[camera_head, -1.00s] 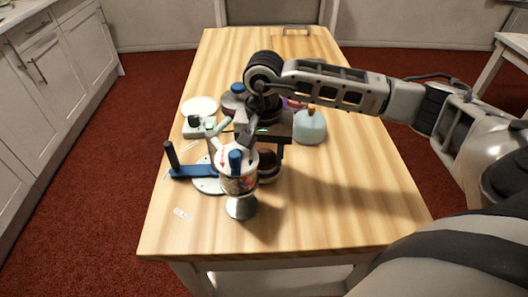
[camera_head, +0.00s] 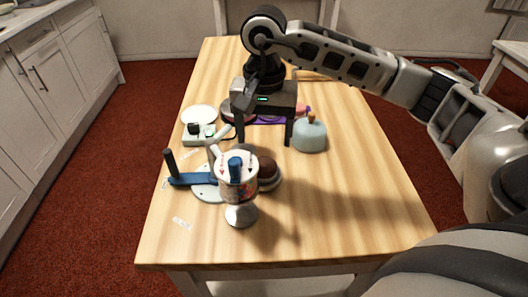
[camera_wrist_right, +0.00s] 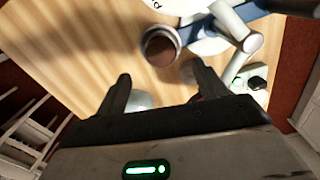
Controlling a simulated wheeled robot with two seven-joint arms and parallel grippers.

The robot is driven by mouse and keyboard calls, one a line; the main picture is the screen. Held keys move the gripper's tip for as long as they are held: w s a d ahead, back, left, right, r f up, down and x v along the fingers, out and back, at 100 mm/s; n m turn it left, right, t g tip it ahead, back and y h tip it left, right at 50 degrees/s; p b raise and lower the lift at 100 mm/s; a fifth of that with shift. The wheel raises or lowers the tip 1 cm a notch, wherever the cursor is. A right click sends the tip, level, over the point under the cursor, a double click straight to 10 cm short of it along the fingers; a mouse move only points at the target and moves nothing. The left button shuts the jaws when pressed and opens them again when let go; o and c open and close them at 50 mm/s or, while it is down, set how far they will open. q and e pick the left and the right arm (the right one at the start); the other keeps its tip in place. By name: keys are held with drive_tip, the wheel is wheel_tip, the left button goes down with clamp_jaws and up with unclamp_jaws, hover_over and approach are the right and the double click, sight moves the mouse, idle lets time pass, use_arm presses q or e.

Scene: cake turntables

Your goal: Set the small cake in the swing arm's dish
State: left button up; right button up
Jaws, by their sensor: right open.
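The small cake (camera_head: 267,167) is a dark brown round that sits in a shallow grey round dish (camera_head: 272,185), just behind and right of a patterned cup on a silver foot (camera_head: 241,213). In the right wrist view the cake (camera_wrist_right: 162,47) shows inside the dish's pale rim. The blue swing arm (camera_head: 192,181) with a black upright handle lies at the left; its joint to the dish is hidden behind the cup. My right gripper (camera_head: 266,136) is open and empty above and behind the cake, fingers pointing down. My left gripper is out of view.
A light blue jar (camera_head: 310,137) with a cork-like knob stands close right of my right gripper. A white plate (camera_head: 199,115) and a pale green box (camera_head: 196,138) stand at left. Purple items (camera_head: 268,119) are partly hidden behind the gripper. The table's right side is clear.

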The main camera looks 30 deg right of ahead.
wheel_tip(320, 180, up, 4)
drive_tip(key=shift+f, duration=0.1)
idle(0.5)
